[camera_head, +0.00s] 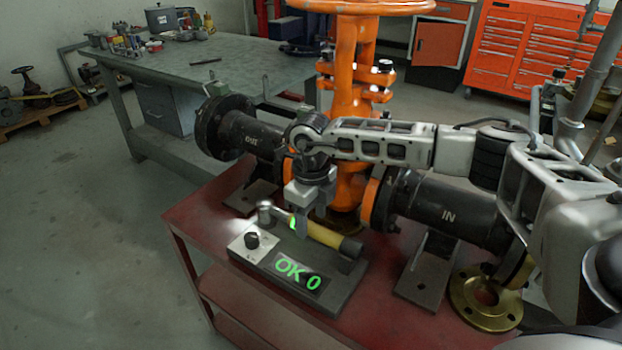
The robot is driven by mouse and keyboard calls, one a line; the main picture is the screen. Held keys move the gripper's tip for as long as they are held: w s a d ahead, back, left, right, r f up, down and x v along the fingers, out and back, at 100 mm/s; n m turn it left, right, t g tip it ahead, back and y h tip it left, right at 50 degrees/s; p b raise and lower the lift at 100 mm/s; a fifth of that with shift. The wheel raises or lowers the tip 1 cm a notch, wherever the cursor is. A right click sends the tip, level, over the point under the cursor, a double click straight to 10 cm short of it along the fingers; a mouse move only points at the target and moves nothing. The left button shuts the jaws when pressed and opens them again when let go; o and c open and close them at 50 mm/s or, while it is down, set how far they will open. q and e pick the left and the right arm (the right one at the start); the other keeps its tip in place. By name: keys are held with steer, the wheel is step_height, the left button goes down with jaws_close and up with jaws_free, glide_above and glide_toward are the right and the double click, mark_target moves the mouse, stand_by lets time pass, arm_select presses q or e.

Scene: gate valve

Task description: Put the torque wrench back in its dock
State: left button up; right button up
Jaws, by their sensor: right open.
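The torque wrench (324,233) has a metal head at its left end, a yellow grip and a dark right end. It lies along the back of its dock (341,287), a dark grey block with a knob and a green "OK 0" display. My right gripper (307,222) points down at the wrench with its jaws open, its fingers at the shaft just left of the yellow grip. The fingers hide part of the shaft, and I cannot tell whether they touch it. My left gripper is not in view.
The dock stands on a red cart (213,225) in front of the orange gate valve (347,60) and its black pipes. A brass flange (465,305) lies at the right. A green workbench (235,62) stands behind left. Floor at the left is clear.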

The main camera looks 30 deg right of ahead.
step_height(320, 180, up, 13)
stand_by(0.6)
